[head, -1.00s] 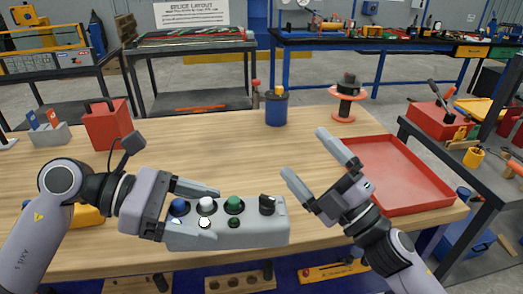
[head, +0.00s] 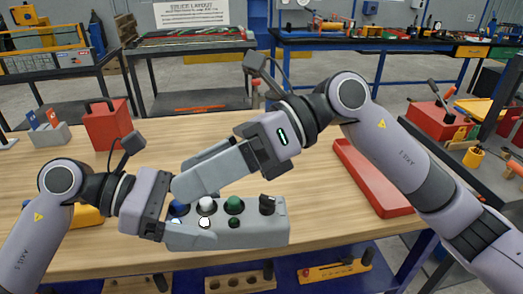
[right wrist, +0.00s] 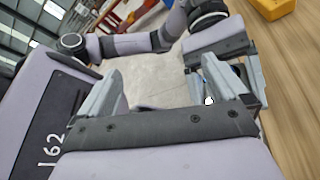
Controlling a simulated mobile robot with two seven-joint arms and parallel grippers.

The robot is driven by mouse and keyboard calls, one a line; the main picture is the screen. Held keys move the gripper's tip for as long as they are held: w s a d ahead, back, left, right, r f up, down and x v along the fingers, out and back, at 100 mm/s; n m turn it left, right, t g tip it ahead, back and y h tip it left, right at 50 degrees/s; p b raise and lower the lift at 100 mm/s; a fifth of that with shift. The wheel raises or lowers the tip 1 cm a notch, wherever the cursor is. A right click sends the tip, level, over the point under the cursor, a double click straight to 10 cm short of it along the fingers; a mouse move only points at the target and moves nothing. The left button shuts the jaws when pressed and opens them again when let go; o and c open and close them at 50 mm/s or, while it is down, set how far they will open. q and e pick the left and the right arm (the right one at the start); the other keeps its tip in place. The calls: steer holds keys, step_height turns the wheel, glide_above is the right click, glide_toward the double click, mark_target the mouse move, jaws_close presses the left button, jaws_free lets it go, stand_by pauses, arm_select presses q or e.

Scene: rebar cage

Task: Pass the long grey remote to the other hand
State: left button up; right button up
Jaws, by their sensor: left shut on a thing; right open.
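The long grey remote (head: 245,233), a box with blue, white and green buttons and a black knob, is held level above the table's near edge. My left gripper (head: 190,214) is shut on its left end. My right gripper (head: 182,176) is open, reaching in from the right above the remote's left part. Its fingers cover the left gripper's upper finger and part of the blue button. In the right wrist view, the open fingers (right wrist: 160,95) show my left arm beyond them; the remote is mostly hidden behind the right-hand finger. I cannot tell whether they touch.
A red tray (head: 372,180) lies on the wooden table (head: 310,190) at right, partly hidden by my right arm. A red box (head: 107,125) and a grey holder (head: 47,134) stand at the back left. A yellow thing (head: 88,215) lies behind my left arm.

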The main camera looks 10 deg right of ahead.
mark_target(233, 212)
steer(key=d+h, duration=0.1)
steer(key=f+n+t+h, duration=0.1)
steer(key=h, duration=0.1)
steer(key=w+d+n+h, duration=0.1)
steer(key=h, duration=0.1)
steer(key=shift+d+f+t, duration=0.25)
steer(key=shift+d+t, duration=0.05)
steer(key=shift+t, duration=0.1)
steer(key=d+h, duration=0.1)
steer(key=w+d+t+h, duration=0.1)
steer(key=d+h, duration=0.1)
steer(key=w+d+t+h, duration=0.1)
steer(key=shift+w+d+r+h, duration=0.1)
steer(key=shift+d+r+h, duration=0.15)
steer(key=shift+d+h, duration=0.1)
steer(key=shift+f, duration=0.15)
steer(key=x, duration=1.1)
steer(key=shift+a+f, duration=0.15)
steer(key=shift+f, duration=0.1)
